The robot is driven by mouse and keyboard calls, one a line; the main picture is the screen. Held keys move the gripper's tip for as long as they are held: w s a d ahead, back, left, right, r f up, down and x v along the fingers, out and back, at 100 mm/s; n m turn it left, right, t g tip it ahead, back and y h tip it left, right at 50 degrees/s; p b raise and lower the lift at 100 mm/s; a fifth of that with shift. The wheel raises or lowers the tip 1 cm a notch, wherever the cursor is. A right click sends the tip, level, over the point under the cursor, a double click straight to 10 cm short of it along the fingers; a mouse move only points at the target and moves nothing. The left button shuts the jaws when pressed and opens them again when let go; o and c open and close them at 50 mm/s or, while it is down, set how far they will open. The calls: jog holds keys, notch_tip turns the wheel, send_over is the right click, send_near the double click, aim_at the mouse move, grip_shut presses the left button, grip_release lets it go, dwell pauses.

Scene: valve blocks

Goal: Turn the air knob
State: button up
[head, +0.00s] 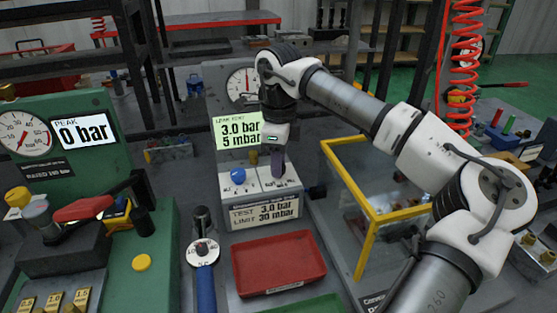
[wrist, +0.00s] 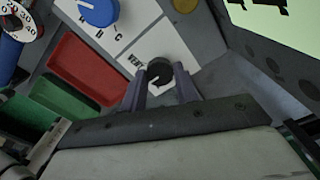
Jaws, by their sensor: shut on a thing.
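A small black knob (wrist: 160,71) with a white pointer mark sits on the white sloped panel (wrist: 133,42) of the test unit. My gripper (wrist: 161,84) has its two fingers on either side of this knob, shut on it. In the head view my gripper (head: 277,166) reaches down to the right part of the panel and hides the knob. A blue knob (head: 238,176) stands to the left on the same panel, and it also shows in the wrist view (wrist: 98,11). I cannot read which knob is labelled air.
The unit's green display (head: 236,130) reads 3.0 bar and 5 mbar, partly behind my arm. A red tray (head: 278,262) lies in front. A yellow-edged clear guard (head: 362,240) stands at right, close to my arm. A green press (head: 85,180) stands at left.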

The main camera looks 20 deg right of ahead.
dwell(0.3)
jog(key=o, duration=1)
jog(key=shift+r, duration=0.1)
notch_tip(320, 180, up, 14)
jog(key=shift+f, duration=0.15)
